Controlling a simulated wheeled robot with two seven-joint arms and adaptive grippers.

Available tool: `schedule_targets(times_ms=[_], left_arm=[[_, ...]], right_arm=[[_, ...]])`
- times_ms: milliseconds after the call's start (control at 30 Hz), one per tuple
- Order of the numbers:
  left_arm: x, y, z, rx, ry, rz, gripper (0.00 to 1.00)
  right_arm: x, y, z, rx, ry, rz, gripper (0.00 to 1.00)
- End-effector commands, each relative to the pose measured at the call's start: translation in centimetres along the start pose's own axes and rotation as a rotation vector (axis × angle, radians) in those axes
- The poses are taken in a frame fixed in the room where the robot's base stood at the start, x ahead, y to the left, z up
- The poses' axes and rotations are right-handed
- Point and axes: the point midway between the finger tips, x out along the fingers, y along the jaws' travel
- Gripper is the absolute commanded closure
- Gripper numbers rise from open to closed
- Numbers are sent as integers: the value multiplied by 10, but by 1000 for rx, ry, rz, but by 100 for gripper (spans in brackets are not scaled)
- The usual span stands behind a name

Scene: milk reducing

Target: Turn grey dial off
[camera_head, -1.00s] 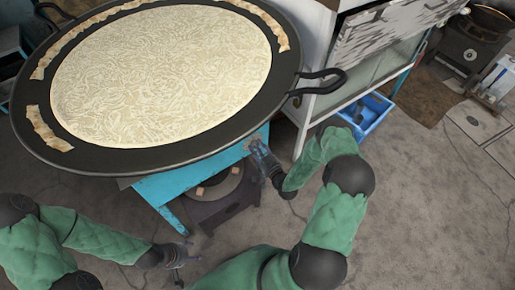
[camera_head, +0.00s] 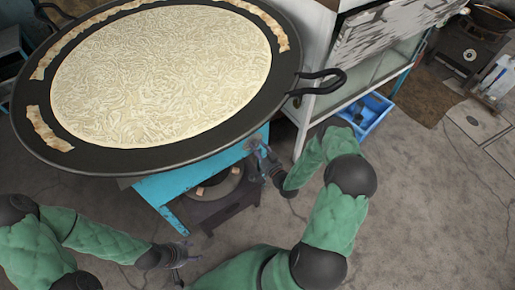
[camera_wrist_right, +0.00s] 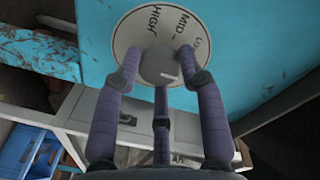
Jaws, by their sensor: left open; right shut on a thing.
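The grey dial (camera_wrist_right: 158,66) is a round knob on a white disc (camera_wrist_right: 126,38), fixed to the blue stand's face. The disc reads HIGH, MID and a partly cut-off "LO" word. A short pale mark shows on the knob's lower right. In the right wrist view my right gripper (camera_wrist_right: 160,62) is shut on the dial, with fingers at its left, right and below. In the head view my right gripper (camera_head: 260,156) is at the blue stand's right side, under the pan, and the dial is too small to tell. My left gripper (camera_head: 182,256) is open and empty above the floor.
A large black pan (camera_head: 100,160) of pale milk sits over the blue stand (camera_head: 172,186), its handle (camera_head: 322,84) jutting right. A burner (camera_head: 215,200) stands below. A white cabinet (camera_head: 312,40) and blue bin (camera_head: 368,122) are right. The front-right floor is clear.

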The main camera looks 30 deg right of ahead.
Motion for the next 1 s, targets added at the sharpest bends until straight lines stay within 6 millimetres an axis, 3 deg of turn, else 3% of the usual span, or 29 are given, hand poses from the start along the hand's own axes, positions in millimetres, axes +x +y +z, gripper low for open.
schedule_targets(times_ms=[33, 200, 233, 300, 733, 1000], left_arm=[[0, 0, 0, 0, 0, 0, 42], [0, 0, 0, 0, 0, 0, 42], [0, 0, 0, 0, 0, 0, 42], [0, 0, 0, 0, 0, 0, 42], [0, 0, 0, 0, 0, 0, 42], [0, 0, 0, 0, 0, 0, 42]], right_arm=[[3, 0, -8, -8, 15, -5, 93], [3, 0, -8, -9, 16, -5, 93], [3, 0, -8, -9, 16, -5, 54], [3, 0, -8, -9, 15, -5, 36], [-5, 1, -2, -3, 5, 2, 36], [-50, 2, -3, -3, 5, 4, 36]])
